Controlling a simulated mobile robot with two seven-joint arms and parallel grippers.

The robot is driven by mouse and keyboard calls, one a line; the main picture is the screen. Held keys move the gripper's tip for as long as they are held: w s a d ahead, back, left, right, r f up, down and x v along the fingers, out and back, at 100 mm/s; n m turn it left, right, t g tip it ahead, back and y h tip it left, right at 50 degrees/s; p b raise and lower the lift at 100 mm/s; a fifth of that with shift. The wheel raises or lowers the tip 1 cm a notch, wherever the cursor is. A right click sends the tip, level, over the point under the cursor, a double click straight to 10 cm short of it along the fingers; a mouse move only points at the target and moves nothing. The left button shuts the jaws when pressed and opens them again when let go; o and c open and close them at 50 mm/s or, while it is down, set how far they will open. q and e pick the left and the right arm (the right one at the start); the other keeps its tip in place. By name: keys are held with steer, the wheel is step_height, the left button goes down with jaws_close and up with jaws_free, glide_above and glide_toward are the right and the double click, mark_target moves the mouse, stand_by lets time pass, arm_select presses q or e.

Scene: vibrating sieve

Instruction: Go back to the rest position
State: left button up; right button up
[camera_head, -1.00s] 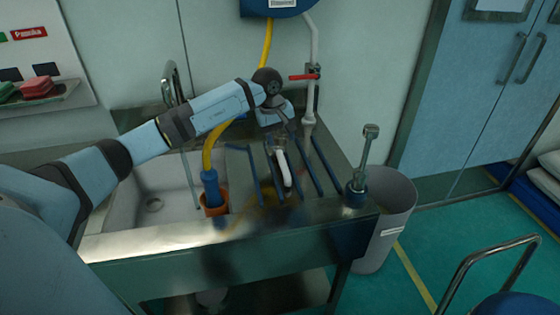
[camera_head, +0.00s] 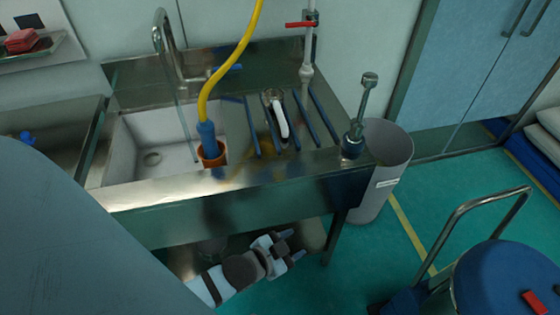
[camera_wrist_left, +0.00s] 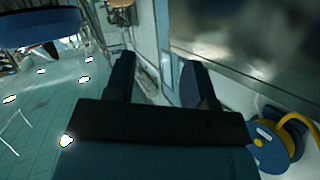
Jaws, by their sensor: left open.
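My left gripper (camera_head: 292,245) is low in front of the sink unit, below its front edge, pointing right. Its two fingers are apart with nothing between them; they also show in the left wrist view (camera_wrist_left: 158,82). A white-handled item (camera_head: 280,118) lies on the ribbed drainboard (camera_head: 238,172) of the sink unit, well apart from the gripper. A large part of my own arm covers the lower left of the head view. My right gripper is not in view.
A grey bin (camera_head: 387,165) stands right of the sink unit. A trolley rail (camera_head: 478,210) is at lower right. Green floor between them is clear.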

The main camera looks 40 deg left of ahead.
arm_select(q)
steer(key=s+f+n+g, duration=0.2)
steer(key=s+f+n, duration=0.1)
steer(key=s, duration=0.2)
steer(key=shift+f+n+y, duration=0.3)
steer(key=shift+f, duration=0.05)
steer(key=shift+d+r, duration=0.1)
